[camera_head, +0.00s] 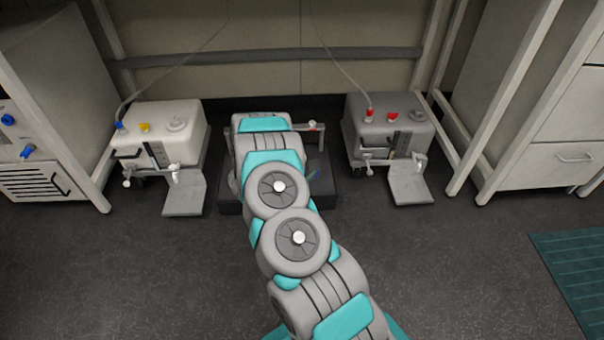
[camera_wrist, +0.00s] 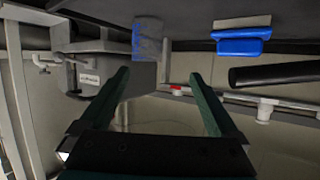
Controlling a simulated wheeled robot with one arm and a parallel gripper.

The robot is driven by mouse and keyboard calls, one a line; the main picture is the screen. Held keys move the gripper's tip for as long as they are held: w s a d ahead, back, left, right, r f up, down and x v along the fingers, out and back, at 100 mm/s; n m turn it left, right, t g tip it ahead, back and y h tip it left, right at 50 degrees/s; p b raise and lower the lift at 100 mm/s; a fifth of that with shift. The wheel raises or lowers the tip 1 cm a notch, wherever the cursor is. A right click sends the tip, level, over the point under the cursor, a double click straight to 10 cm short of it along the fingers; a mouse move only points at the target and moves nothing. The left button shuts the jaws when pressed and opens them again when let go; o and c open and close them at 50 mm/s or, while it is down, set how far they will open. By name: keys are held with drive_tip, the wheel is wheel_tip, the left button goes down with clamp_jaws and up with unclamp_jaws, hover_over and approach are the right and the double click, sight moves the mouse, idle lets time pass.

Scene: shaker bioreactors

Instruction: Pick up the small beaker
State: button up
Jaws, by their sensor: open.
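No clear small beaker can be made out. In the wrist view, which looks upside down, a small blue-grey cylinder (camera_wrist: 147,40) stands on the dark surface at the top, beyond my fingertips; it may be the beaker, but I cannot tell. My gripper (camera_wrist: 159,78) is open, its two dark green fingers apart with nothing visibly held between them. In the head view my arm covers the gripper and much of the dark platform (camera_head: 323,190) in the middle.
A white bioreactor unit (camera_head: 165,125) stands left and a grey unit (camera_head: 385,128) right, each with a small front flap. A blue object (camera_wrist: 240,42) and a black cylinder (camera_wrist: 275,74) show in the wrist view. White frame posts (camera_head: 515,100) flank the bay; the front floor is clear.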

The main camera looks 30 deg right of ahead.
sight(318, 162)
drive_tip(key=shift+s+d+f+h, duration=0.3)
drive_tip(key=shift+s+d+h, duration=0.2)
drive_tip(key=shift+s, duration=0.1)
drive_tip(key=shift+d, duration=0.25)
drive_tip(key=x, duration=0.6)
drive_tip(key=shift+d+f, duration=0.15)
drive_tip(key=shift+f, duration=0.1)
drive_tip(key=shift+w+d, duration=0.2)
drive_tip(key=shift+d, duration=0.15)
drive_tip(key=shift+c, duration=0.3)
drive_tip(key=shift+f, duration=0.1)
drive_tip(key=c, duration=1.3)
